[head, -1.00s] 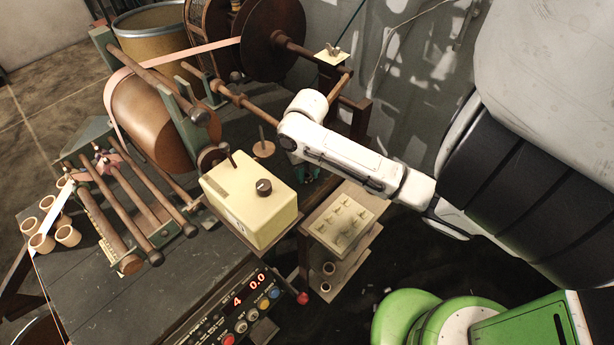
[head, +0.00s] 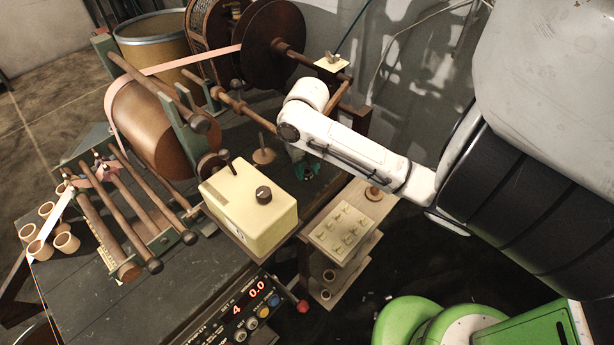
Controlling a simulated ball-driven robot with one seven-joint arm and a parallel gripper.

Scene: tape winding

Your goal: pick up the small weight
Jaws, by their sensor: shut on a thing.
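My arm comes in from the right, and its white wrist hangs over the back right of the table. My gripper (head: 305,172) shows only as a small dark and teal patch below the forearm. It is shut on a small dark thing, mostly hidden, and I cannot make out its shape. I cannot tell for sure which thing is the small weight. A tan disc with an upright stem (head: 263,157) stands on the table left of the gripper. A similar brown disc with a stem (head: 374,193) stands on the shelf stand at the right.
A cream control box (head: 248,212) with a dark knob stands in front of the gripper. A tray with several small pegs (head: 324,246) lies on the shelf stand. The winding drum (head: 150,125) and rods fill the left. A red-lit panel (head: 235,312) is at the front.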

